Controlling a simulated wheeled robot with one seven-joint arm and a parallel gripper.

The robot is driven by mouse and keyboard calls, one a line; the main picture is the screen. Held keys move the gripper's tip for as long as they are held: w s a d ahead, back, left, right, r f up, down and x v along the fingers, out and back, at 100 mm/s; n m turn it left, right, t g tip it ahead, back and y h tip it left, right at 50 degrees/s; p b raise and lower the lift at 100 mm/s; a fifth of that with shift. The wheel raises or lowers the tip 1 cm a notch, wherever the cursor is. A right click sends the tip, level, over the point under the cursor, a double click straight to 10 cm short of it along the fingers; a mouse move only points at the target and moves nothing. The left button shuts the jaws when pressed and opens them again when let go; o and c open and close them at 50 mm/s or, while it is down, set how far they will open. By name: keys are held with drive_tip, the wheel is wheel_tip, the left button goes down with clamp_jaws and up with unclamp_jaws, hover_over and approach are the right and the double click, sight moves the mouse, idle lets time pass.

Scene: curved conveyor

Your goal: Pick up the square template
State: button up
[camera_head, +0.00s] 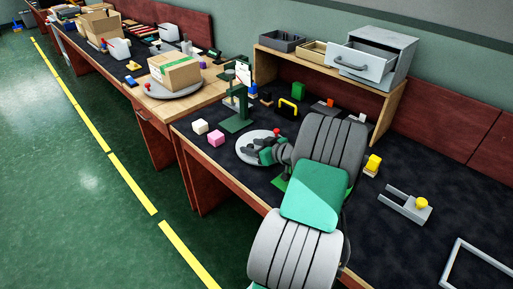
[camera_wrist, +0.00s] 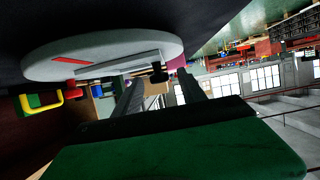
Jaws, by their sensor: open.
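A light grey square frame (camera_head: 452,268), which looks like the square template, lies on the dark table top at the lower right of the head view, cut off by the picture edge. My gripper (camera_head: 264,151) is far to its left, over or beside a round pale plate (camera_head: 245,157). In the wrist view my gripper (camera_wrist: 160,78) has its two fingers apart, with nothing visible held between them. The plate (camera_wrist: 45,66) fills the upper left there, with a red mark and a pale bar on it. The square frame cannot be made out in the wrist view.
A grey forked piece with a yellow knob (camera_head: 422,203) lies between my arm and the frame. A wooden shelf (camera_head: 385,105) with a grey drawer box (camera_head: 372,58) stands behind. Bare table surrounds the forked piece.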

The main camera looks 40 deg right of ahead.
clamp_jaws()
idle(0.5)
